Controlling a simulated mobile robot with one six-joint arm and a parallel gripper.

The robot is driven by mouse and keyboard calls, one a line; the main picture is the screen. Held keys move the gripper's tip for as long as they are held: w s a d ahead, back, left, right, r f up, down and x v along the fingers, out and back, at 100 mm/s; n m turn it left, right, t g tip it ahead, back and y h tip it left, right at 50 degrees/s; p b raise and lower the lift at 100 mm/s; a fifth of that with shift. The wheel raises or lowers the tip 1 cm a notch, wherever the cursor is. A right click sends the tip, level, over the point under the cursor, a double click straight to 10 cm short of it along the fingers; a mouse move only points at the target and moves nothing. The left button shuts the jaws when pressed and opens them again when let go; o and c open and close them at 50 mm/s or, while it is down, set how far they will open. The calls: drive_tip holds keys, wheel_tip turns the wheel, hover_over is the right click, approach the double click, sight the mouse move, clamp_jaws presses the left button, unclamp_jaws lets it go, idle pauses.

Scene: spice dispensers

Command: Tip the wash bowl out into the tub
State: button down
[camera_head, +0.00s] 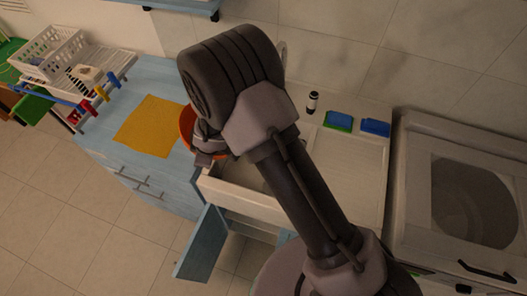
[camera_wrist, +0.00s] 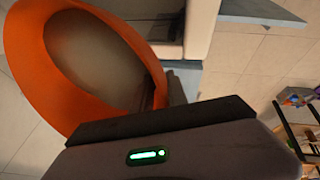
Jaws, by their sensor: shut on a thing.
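The wash bowl is orange. In the head view only part of the bowl (camera_head: 187,124) shows beside my gripper (camera_head: 208,148), because my arm covers the rest. In the wrist view the bowl (camera_wrist: 28,62) fills the upper left, with a pale, cloudy grey area inside its rim. I cannot tell whether that is water or the bowl's bottom, nor how far the bowl is tilted. My gripper (camera_wrist: 168,108) is shut on the bowl's rim. The white tub (camera_head: 240,199) is set in the counter, below and right of the gripper. My arm hides much of its inside.
A yellow cloth (camera_head: 150,126) lies on the blue counter (camera_head: 160,75) at left. A dish rack (camera_head: 105,75) and white basket (camera_head: 52,50) stand beyond. A blue cabinet door (camera_head: 203,243) hangs open below the tub. Sponges (camera_head: 338,121) and a small bottle (camera_head: 312,102) sit behind; a washer (camera_head: 465,190) is right.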

sight(223, 156)
drive_tip(key=shift+d+b, duration=0.1)
drive_tip(key=shift+b, duration=0.2)
drive_tip(key=shift+d+y+b, duration=0.25)
drive_tip(key=shift+y+b, duration=0.15)
drive_tip(key=shift+b, duration=0.1)
drive_tip(key=shift+d+b, duration=0.1)
drive_tip(key=shift+b, duration=0.2)
drive_tip(key=shift+d+b, duration=0.2)
drive_tip(key=shift+b, duration=0.2)
drive_tip(key=shift+d+r+y+b, duration=0.15)
drive_tip(key=shift+d+y+b, duration=0.05)
drive_tip(key=shift+y+b, duration=0.2)
drive_tip(key=shift+d+f+y+b, duration=0.2)
drive_tip(key=shift+y+b, duration=0.1)
drive_tip(key=shift+b, duration=0.35)
drive_tip(key=shift+s+d+f+b, duration=0.1)
drive_tip(key=shift+d+b, duration=0.15)
drive_tip(key=shift+b, duration=0.25)
drive_tip(key=shift+d+f+y+b, duration=0.25)
drive_tip(key=shift+d+y+b, duration=0.2)
drive_tip(key=shift+b, duration=0.4)
drive_tip(key=shift+s+d+r+m+t+y+b, duration=0.1)
drive_tip(key=shift+d+r+m+t+y+b, duration=0.15)
drive_tip(key=shift+d+y+b, duration=0.6)
